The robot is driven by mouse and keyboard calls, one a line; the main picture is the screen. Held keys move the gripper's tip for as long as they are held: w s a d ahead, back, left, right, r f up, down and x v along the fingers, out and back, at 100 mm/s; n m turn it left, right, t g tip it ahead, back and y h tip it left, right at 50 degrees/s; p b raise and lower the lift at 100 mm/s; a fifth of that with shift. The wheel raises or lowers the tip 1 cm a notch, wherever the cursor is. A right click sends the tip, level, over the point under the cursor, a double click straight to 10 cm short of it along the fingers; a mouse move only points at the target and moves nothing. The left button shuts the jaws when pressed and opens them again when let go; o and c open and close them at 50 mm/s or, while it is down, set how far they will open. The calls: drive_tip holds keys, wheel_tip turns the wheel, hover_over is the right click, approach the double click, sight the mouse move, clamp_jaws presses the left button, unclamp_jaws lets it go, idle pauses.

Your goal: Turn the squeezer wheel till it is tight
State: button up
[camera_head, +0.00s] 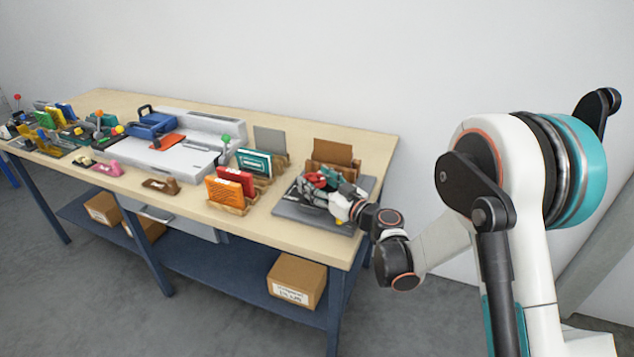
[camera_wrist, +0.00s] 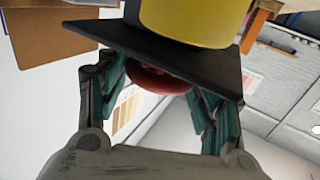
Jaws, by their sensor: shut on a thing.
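The red round squeezer wheel (camera_wrist: 158,80) shows in the wrist view between my two teal-padded fingers. My gripper (camera_wrist: 165,88) is shut on the wheel, one finger on each side. A dark flat plate (camera_wrist: 180,48) covers part of the wheel, and a yellow rounded part (camera_wrist: 195,18) lies against that plate. In the head view, my gripper (camera_head: 322,184) is at the right end of the bench, over a dark grey base (camera_head: 300,213). The squeezer there is mostly hidden by my gripper, so its tightness cannot be told.
The wooden bench (camera_head: 262,222) holds a brown board (camera_head: 333,152) behind my gripper and red and orange booklets (camera_head: 225,191) in wooden racks to its left. A large white and blue machine (camera_head: 180,155) stands further left. A cardboard box (camera_head: 297,280) sits on the lower shelf.

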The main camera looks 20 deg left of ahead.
drive_tip(key=shift+s+a+m+t+h+b, duration=0.15)
drive_tip(key=shift+m+t+h+b, duration=0.15)
drive_tip(key=shift+m+t+h, duration=0.4)
drive_tip(key=shift+m+t+h+b, duration=0.35)
drive_tip(key=shift+m+t+h, duration=0.85)
drive_tip(key=shift+t, duration=0.4)
drive_tip(key=o, duration=1.1)
drive_tip(key=shift+c, duration=0.2)
drive_tip(key=shift+s, duration=0.1)
drive_tip(key=v, duration=0.7)
drive_tip(key=shift+s, duration=0.1)
